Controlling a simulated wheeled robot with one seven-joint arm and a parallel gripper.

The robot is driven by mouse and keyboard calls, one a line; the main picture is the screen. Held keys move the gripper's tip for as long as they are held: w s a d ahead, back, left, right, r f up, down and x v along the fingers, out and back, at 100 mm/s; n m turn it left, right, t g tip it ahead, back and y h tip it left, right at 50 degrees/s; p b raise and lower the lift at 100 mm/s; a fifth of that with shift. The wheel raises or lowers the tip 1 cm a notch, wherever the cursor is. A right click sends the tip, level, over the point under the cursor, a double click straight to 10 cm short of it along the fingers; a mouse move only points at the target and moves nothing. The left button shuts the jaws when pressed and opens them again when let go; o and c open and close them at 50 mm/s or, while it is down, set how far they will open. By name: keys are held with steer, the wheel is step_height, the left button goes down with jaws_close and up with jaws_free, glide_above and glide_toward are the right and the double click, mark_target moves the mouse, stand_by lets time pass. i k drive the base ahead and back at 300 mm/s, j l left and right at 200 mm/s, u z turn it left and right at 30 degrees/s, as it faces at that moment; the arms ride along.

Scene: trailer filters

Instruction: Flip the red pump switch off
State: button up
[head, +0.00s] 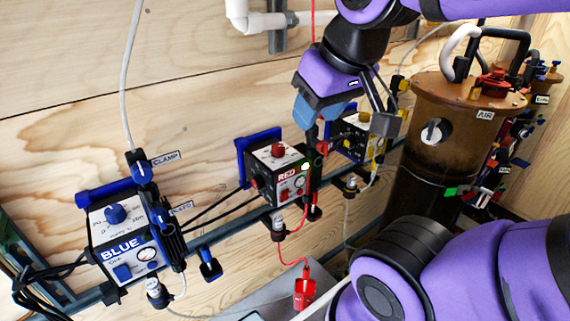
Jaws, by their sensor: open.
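The red pump (265,178) is a dark box labelled RED with a red knob on top. It is mounted on the rail along the wooden wall in the middle of the head view. Its red switch (286,194) is on the lower front face, small; whether it is on or off I cannot tell. A small light near its upper right edge looks lit. My gripper (350,137) is open, above and to the right of the red pump, pointing down. Its fingers are apart, with nothing seen held between them. It partly covers the pump's right side and the yellow pump behind.
The blue pump (122,240) is on the rail at left, with clamp and bleed levers beside it. The yellow pump (358,134) is behind my gripper. A brown cylinder (452,125) stands at right. Red tubing runs to a red container (305,294) below.

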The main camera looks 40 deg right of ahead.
mark_target(284, 194)
steer(key=k+l+z, duration=0.15)
steer(key=z, duration=0.2)
steer(key=k+l+z, duration=0.1)
steer(key=z, duration=0.25)
steer(key=l+z, duration=0.35)
steer(key=k, duration=0.05)
